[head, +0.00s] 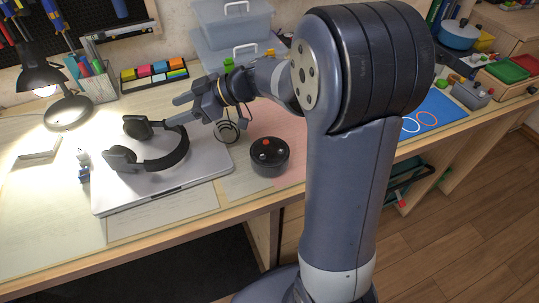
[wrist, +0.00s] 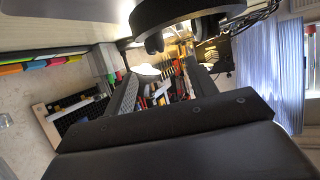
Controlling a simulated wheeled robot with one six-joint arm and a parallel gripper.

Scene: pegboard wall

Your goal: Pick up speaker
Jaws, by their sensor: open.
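A squat round black device with a red button on top (head: 269,157) stands on the desk, right of the laptop; it looks like the speaker, though I cannot be sure. My gripper (head: 185,108) is open and empty above the far edge of the laptop, to the left of and behind the black device. In the wrist view my gripper's two fingers (wrist: 163,85) are apart with nothing between them. The black device is not clearly seen in the wrist view.
Black headphones (head: 160,163) lie on the closed silver laptop (head: 125,195), just under my gripper; they also show in the wrist view (wrist: 180,14). A lamp (head: 68,110), a pen holder (head: 95,82) and clear boxes (head: 238,25) stand behind. A thin wire object (head: 227,131) is near the device.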

